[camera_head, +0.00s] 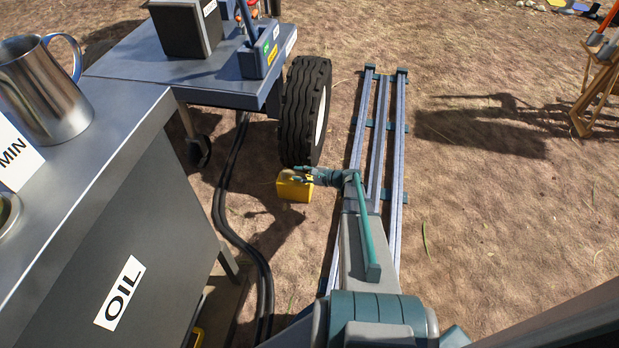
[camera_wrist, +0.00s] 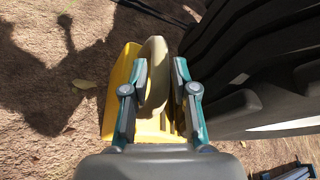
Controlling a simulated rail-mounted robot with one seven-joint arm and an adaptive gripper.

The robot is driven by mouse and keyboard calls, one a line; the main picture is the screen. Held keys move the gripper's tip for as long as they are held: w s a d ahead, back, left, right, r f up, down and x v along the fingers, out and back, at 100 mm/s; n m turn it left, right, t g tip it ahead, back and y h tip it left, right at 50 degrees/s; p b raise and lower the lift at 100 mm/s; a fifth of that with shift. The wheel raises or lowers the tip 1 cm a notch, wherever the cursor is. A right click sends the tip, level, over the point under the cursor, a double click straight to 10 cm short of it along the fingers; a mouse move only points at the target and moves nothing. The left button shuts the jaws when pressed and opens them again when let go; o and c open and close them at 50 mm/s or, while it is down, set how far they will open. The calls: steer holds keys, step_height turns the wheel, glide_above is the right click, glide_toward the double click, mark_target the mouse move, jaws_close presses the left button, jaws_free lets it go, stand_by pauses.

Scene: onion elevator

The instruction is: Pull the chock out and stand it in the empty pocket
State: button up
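The yellow chock (camera_head: 294,188) is on the ground by the near side of the cart's black tyre (camera_head: 305,110). In the wrist view, the chock (camera_wrist: 121,85) has a tan rounded grip (camera_wrist: 154,75) standing up from it. My gripper (camera_head: 290,176) is at the chock, reaching it from the right. In the wrist view, my gripper's fingers (camera_wrist: 159,68) stand on either side of the tan grip, with a narrow gap showing on the right, so it looks open around it. The tyre (camera_wrist: 250,60) is close to the right finger. I cannot make out the empty pocket.
A grey counter marked OIL (camera_head: 165,240) stands at the left with a metal jug (camera_head: 45,90) on it. Black hoses (camera_head: 220,200) run along the ground. The rails (camera_head: 397,150) lie right of the tyre, with open dirt beyond.

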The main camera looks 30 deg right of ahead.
mark_target(292, 173)
steer(key=shift+b+x, duration=0.5)
steer(key=shift+x, duration=1.45)
jaws_close()
